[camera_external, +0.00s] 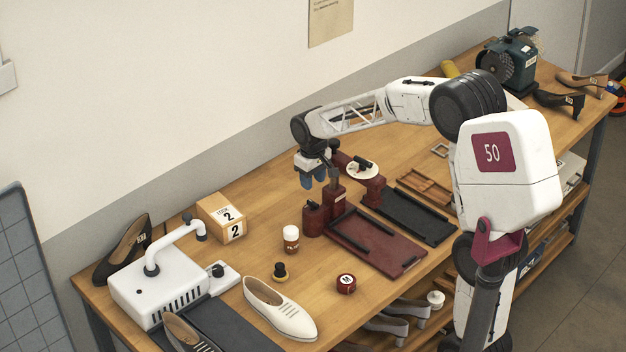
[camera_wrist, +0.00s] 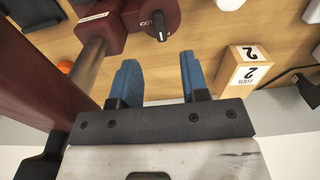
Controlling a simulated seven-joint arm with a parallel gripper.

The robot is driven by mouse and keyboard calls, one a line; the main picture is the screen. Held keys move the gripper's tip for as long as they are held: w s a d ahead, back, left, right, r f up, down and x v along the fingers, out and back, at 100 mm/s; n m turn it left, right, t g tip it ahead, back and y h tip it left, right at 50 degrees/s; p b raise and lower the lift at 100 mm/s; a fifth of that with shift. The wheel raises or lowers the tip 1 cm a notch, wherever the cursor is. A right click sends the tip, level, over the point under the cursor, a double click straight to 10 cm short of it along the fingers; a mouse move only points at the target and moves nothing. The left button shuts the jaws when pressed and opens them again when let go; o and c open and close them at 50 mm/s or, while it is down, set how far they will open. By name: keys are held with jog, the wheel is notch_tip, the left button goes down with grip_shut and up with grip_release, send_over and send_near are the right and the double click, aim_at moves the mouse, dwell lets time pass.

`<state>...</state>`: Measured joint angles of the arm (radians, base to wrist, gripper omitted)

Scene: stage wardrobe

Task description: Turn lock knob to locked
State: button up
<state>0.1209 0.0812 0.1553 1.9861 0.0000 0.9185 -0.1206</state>
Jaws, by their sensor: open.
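The lock knob (camera_wrist: 161,27) is a small black handle with a pale line on a round dark red face. Lettering beside it is partly readable as "LOC". In the external view the lock knob (camera_external: 311,204) shows small and dark on a low dark red block, part of a dark red fixture (camera_external: 336,197). My gripper (camera_wrist: 159,70) has blue fingers spread apart with nothing between them. The knob lies beyond the fingertips, roughly in line with the gap, and apart from them. In the external view my gripper (camera_external: 313,181) hangs above the knob block, beside the fixture's post.
The post (camera_wrist: 40,75) fills the left of the wrist view, close to my fingers. A wooden box marked 2 (camera_external: 222,218), pill bottle (camera_external: 291,239) and red tray (camera_external: 385,250) stand nearby. A white disc (camera_external: 362,169) with a black piece tops the fixture's right side.

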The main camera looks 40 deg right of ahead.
aim_at(313, 202)
jog(key=shift+f, duration=0.1)
dwell(0.3)
jog(key=shift+f, duration=3.85)
grip_shut()
